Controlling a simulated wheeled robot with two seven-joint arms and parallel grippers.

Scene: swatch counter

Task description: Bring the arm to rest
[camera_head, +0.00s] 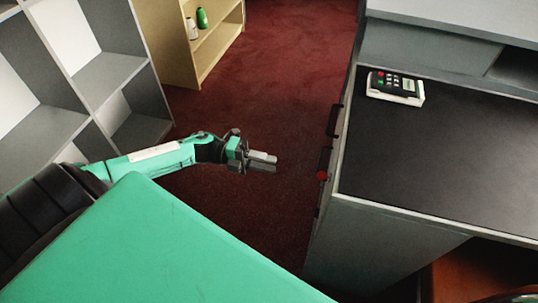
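My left arm (158,158) reaches in from the left, teal with dark joints, and points to the right over the red carpet. My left gripper (263,161) is at its end, in free space short of the counter. Its pale and dark fingers appear side by side, and from this angle I cannot tell whether they are apart or closed. Nothing can be made out between them. My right gripper is not in view.
A counter with a black top (440,140) stands at right, bearing a card terminal (395,87). Grey shelves (105,75) stand left; a wooden shelf (172,45) holds bottles. Carpet (285,75) is clear.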

